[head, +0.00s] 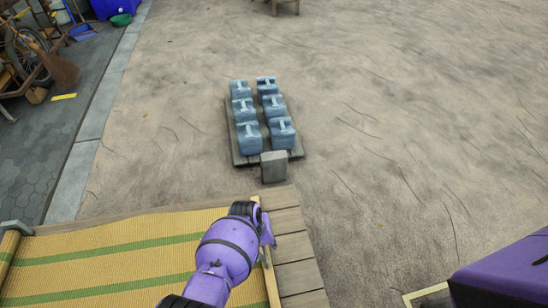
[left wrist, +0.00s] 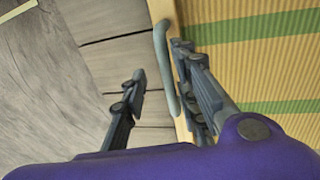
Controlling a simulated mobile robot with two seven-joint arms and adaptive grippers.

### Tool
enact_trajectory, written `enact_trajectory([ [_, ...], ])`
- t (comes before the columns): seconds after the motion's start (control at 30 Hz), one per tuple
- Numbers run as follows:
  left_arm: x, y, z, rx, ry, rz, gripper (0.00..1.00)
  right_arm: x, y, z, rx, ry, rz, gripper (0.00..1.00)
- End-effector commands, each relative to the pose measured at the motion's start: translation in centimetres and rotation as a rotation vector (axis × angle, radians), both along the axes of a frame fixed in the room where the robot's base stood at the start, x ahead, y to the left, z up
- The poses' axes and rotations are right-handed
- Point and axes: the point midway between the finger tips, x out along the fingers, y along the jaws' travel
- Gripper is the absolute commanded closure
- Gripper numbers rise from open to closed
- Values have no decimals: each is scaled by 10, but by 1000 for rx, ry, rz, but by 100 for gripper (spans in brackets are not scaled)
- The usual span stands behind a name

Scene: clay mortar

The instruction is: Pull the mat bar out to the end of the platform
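The woven yellow mat (head: 110,255) with green stripes lies spread over the wooden platform (head: 292,245). Its pale wooden bar (head: 268,272) runs along the mat's right edge, with bare planks to its right. In the left wrist view a grey curved handle (left wrist: 164,65) stands along the bar (left wrist: 182,125). My left gripper (head: 262,222) is at the bar's far part. In the wrist view its fingers (left wrist: 158,66) are apart; the handle lies between them, close to the right finger, with a gap to the left finger. My right gripper is not in view.
A paved strip (head: 45,150) with clutter is at the left. The open ground (head: 420,130) at the right is clear.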

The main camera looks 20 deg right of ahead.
Motion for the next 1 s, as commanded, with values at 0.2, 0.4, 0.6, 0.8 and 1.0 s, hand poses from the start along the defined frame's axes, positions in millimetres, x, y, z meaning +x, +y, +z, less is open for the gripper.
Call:
enact_trajectory([
  [0.2, 1, 2, 7, 0, -2, 0, 72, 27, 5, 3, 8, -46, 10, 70],
  [0.4, 2, 6, 29, -1, -4, 0, 72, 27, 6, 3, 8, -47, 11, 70],
  [0.6, 3, 13, 64, -2, -4, 0, 72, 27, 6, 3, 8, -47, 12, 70],
  [0.8, 4, 19, 98, -2, -3, 1, 72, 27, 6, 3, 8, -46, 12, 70],
  [1.0, 4, 22, 116, -1, -1, -1, 72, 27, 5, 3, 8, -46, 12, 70],
])
